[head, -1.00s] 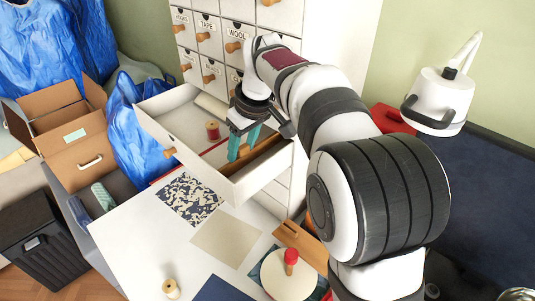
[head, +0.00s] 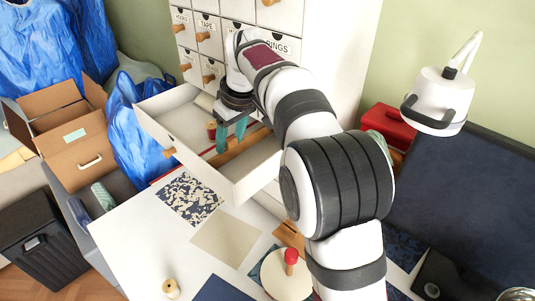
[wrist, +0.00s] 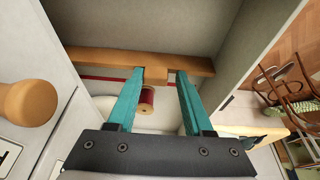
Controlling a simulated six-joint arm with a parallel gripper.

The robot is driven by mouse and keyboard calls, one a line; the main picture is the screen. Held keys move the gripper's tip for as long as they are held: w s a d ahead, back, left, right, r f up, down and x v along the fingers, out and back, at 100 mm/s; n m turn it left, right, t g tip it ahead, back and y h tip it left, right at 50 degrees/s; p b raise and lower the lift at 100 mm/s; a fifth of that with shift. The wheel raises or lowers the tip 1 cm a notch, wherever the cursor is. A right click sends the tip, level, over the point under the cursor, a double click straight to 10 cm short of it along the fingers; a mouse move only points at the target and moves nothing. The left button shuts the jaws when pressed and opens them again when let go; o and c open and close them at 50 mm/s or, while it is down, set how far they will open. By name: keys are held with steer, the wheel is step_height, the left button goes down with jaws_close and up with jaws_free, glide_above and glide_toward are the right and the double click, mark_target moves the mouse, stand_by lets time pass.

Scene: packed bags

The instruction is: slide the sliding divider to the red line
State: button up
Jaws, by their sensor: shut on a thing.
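The sliding divider (head: 249,137) is a brown wooden bar across the open white drawer (head: 231,185). In the wrist view the divider (wrist: 105,61) spans the drawer, with a small wooden tab (wrist: 156,74) at its middle. My gripper (head: 231,143) is shut on the divider at this tab; its teal fingers (wrist: 160,73) stand on either side. The red line (wrist: 104,78) runs along the drawer floor, parallel and close to the divider, on the side of the red spool. Part of the line is hidden by the fingers and tab.
A red thread spool (head: 211,129) stands in the drawer beyond the red line; it shows between my fingers in the wrist view (wrist: 146,99). Drawer walls bound both ends of the divider. The drawer cabinet (head: 330,60) rises behind. A white table (head: 130,240) lies below.

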steer(key=shift+f, duration=0.8)
steer(key=shift+w+a, duration=1.3)
steer(key=shift+a, duration=0.05)
steer(key=shift+g, duration=0.3)
steer(key=shift+w+a, duration=0.9)
steer(key=o, duration=1)
steer(key=shift+v, duration=2.65)
steer(key=shift+a+r, duration=0.1)
